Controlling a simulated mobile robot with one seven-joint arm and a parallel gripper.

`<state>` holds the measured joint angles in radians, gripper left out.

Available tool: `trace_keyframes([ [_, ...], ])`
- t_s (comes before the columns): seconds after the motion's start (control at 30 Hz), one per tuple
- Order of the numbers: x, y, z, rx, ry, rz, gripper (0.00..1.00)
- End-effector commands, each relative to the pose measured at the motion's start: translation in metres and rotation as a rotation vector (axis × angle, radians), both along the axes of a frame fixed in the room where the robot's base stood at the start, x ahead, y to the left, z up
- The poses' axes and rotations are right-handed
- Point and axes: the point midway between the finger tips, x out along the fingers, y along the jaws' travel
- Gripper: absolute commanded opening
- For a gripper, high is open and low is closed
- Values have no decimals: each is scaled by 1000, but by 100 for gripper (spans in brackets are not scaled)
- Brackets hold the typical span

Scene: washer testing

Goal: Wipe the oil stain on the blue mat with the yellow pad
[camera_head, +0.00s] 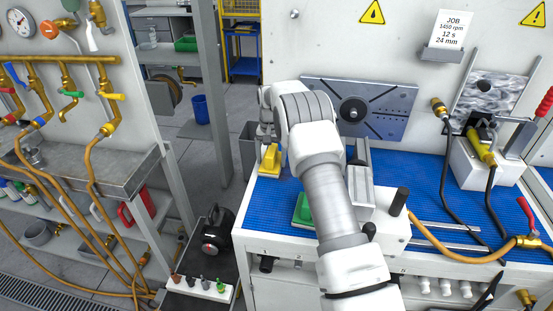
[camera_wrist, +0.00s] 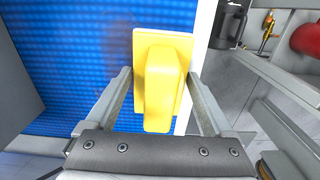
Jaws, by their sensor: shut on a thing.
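The yellow pad (camera_head: 270,157) is at the back left edge of the blue mat (camera_head: 268,205). My gripper (camera_head: 268,147) points down over it. In the wrist view the pad (camera_wrist: 161,80) sits between the two fingers of my gripper (camera_wrist: 160,100), which is shut on its raised handle. The pad overlaps the mat's pale edge, with the blue mat (camera_wrist: 60,60) to its left. A faint darker patch on the mat (camera_wrist: 108,35) lies left of the pad; I cannot tell for certain that it is the oil stain. My arm hides part of the mat in the head view.
A green object (camera_head: 303,209) and a grey metal fixture (camera_head: 359,185) stand on the mat near my arm. A slotted metal plate (camera_head: 360,107) is on the wall behind. Hoses and a white block (camera_head: 485,165) occupy the right. Some blue mat at the left is clear.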

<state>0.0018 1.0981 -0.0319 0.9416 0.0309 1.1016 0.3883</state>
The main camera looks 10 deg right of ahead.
Motion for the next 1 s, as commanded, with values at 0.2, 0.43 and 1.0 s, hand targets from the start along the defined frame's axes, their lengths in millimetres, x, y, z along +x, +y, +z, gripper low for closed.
trace_keyframes([
  [0.2,15,-5,-1,3,-1,1,42],
  [0.43,28,-10,0,2,-1,2,42],
  [1.0,15,-44,0,1,0,0,42],
])
